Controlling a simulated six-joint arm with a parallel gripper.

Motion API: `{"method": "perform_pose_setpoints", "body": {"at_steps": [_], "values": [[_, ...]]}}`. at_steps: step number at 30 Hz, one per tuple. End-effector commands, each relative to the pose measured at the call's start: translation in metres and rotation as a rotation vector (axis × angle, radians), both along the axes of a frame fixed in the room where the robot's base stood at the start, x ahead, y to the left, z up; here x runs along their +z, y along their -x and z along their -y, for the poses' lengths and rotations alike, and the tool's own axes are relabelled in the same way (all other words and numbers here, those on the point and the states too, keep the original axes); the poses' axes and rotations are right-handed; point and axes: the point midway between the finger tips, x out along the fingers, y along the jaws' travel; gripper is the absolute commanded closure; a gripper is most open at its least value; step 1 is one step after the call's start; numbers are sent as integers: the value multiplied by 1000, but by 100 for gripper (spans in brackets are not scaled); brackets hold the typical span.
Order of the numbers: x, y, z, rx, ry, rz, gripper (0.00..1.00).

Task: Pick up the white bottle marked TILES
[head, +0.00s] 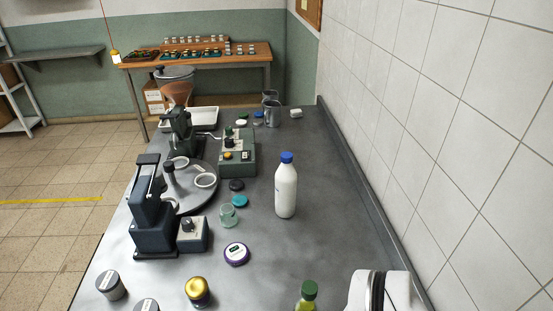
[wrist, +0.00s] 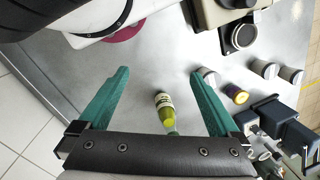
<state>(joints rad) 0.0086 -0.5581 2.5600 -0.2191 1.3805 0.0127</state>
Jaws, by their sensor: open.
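A white bottle (head: 286,193) with a blue cap stands upright on the grey bench, right of the middle in the head view. No marking can be read on the side facing the camera. It cannot be made out in the wrist view. My gripper (wrist: 160,72) shows in the wrist view with its two teal fingers wide apart and nothing held between them. A yellow-green bottle (wrist: 165,106) shows beyond the gap between the fingers, apart from them. My gripper does not show in the head view.
The green-capped bottle (head: 308,295) is at the bench's near edge. A purple-rimmed lid (head: 237,254), a glass jar (head: 229,216) and a dark machine (head: 153,215) lie left of the white bottle. A tiled wall (head: 440,130) bounds the right. Bench right of the bottle is clear.

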Motion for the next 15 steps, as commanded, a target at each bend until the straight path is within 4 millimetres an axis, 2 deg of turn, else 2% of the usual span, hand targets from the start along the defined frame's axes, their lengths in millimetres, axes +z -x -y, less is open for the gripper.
{"method": "perform_pose_setpoints", "body": {"at_steps": [7,10,13,15], "values": [[2,0,0,0,-1,0,0],[21,-1,0,0,0,7,0],[53,-1,0,0,0,8,0],[47,-24,-2,39,0,60,0]]}}
